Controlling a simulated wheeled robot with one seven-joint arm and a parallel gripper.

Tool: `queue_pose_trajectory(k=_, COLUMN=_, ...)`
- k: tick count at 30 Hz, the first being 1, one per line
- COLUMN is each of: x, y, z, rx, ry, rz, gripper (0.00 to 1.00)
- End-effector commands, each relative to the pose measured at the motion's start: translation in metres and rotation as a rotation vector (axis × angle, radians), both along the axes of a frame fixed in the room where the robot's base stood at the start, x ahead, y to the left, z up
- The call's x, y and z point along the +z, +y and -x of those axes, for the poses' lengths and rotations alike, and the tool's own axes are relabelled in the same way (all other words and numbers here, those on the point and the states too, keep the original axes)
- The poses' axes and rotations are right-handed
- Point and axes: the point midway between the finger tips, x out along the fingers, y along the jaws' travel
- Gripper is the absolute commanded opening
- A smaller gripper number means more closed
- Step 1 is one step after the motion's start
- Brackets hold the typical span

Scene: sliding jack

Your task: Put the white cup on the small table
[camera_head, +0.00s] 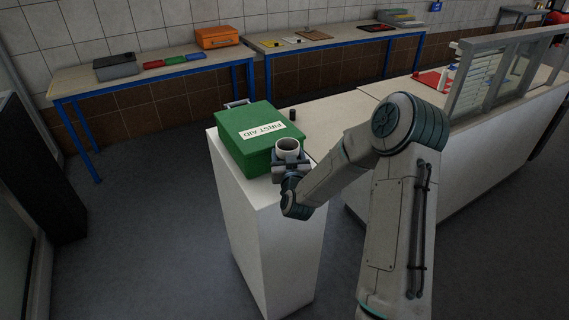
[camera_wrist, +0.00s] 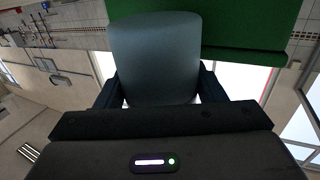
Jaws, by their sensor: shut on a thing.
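The white cup (camera_head: 288,147) is held upright in my gripper (camera_head: 288,163), in front of the green first aid box. In the wrist view the cup (camera_wrist: 155,58) fills the upper middle, with my gripper's fingers (camera_wrist: 158,88) shut on its two sides. The cup is at the right front of a narrow white stand (camera_head: 262,225), the likeliest small table in view. I cannot tell whether the cup's base touches the stand's top.
The green first aid box (camera_head: 243,125) covers most of the stand's top; it also shows in the wrist view (camera_wrist: 250,25). A small dark cylinder (camera_head: 292,114) stands behind it. A long counter (camera_head: 460,140) is to the right. Blue-legged tables (camera_head: 150,75) line the back wall.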

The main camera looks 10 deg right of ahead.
Motion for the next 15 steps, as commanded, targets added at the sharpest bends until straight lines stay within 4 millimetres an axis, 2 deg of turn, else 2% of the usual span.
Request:
queue_pose_trajectory(k=8, x=-0.011, y=0.008, z=-0.007, rx=-0.001, ry=0.001, rz=0.000, gripper=0.30)
queue_pose_trajectory(k=15, x=-0.036, y=0.008, z=-0.006, rx=0.000, ry=0.002, rz=-0.002, gripper=0.30)
